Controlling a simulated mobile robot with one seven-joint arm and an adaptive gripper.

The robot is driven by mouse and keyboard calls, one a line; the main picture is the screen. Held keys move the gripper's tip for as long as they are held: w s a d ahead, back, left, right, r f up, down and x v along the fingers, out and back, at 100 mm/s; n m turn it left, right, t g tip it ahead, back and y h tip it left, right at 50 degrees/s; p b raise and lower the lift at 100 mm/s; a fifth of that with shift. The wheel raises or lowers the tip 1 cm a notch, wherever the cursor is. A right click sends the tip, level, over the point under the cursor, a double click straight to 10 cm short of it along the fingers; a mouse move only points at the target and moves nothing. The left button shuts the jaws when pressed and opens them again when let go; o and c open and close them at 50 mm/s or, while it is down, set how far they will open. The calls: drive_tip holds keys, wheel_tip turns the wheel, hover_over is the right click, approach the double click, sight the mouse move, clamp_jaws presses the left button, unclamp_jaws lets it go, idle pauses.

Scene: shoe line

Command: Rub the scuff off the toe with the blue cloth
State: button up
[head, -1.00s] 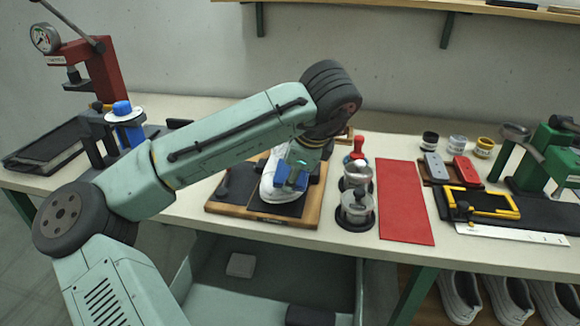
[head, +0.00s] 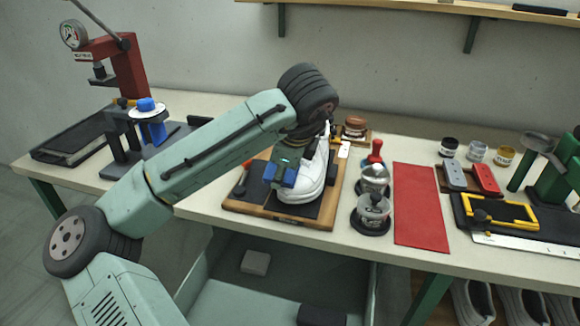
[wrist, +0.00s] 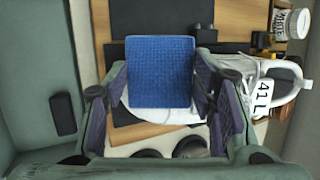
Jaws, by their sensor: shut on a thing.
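The white shoe (head: 308,182) sits on a dark pad on a wooden board (head: 270,215) on the bench. My gripper (head: 284,172) is at the shoe's near-left side in the head view, pointing down. It is shut on the blue cloth (wrist: 160,72), a flat square block between the fingers in the wrist view. The cloth also shows in the head view (head: 287,179). In the wrist view the shoe (wrist: 285,85), tagged "41 L", runs behind the right finger, and its white toe shows just past the cloth's lower edge. I cannot tell whether they touch. No scuff is visible.
Right of the board stand glass jars (head: 373,212) and a red-handled tool (head: 376,152), then a red mat (head: 420,205). A brown-topped jar (head: 355,127) is behind the shoe. An open bin lies below the bench edge.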

drive_tip(key=shift+s+a+r+p, duration=0.1)
drive_tip(key=shift+s+r+p, duration=0.1)
drive_tip(key=shift+r+p, duration=0.45)
drive_tip(key=shift+s+a+r+p, duration=0.1)
drive_tip(key=shift+s+r+p, duration=0.1)
drive_tip(key=shift+r+p, duration=0.35)
drive_tip(key=shift+s+a+r, duration=0.1)
drive_tip(key=shift+s+r, duration=0.25)
drive_tip(key=shift+r, duration=0.4)
drive_tip(key=shift+s+a+r, duration=0.1)
drive_tip(key=shift+s+r, duration=0.25)
drive_tip(key=shift+r, duration=0.35)
drive_tip(key=shift+s+a+r, duration=0.1)
drive_tip(key=shift+s+r, duration=0.2)
drive_tip(key=shift+r, duration=0.4)
drive_tip(key=shift+s+a+r, duration=0.1)
drive_tip(key=shift+s+r, duration=0.15)
drive_tip(key=shift+r, duration=0.45)
